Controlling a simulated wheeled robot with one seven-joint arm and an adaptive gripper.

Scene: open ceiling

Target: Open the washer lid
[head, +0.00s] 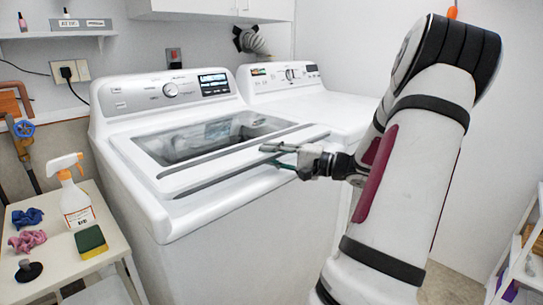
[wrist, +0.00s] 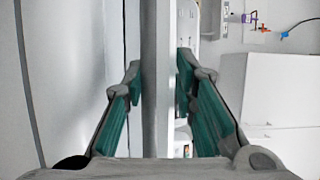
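The white top-load washer (head: 225,215) stands in the middle of the head view. Its lid (head: 250,152) has a dark glass window and a white front rim. A dark gap shows under the front rim, so the lid sits slightly raised at the front. My gripper (head: 268,154) reaches in from the right at the lid's front edge, one finger above the rim and one below. The exact contact is hard to see.
A second white machine (head: 310,105) stands directly right of the washer. A side table (head: 50,250) at left holds a spray bottle (head: 75,195), a sponge (head: 90,240) and cloths. A cabinet (head: 210,8) hangs above the back. A white shelf (head: 515,250) stands at the right edge.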

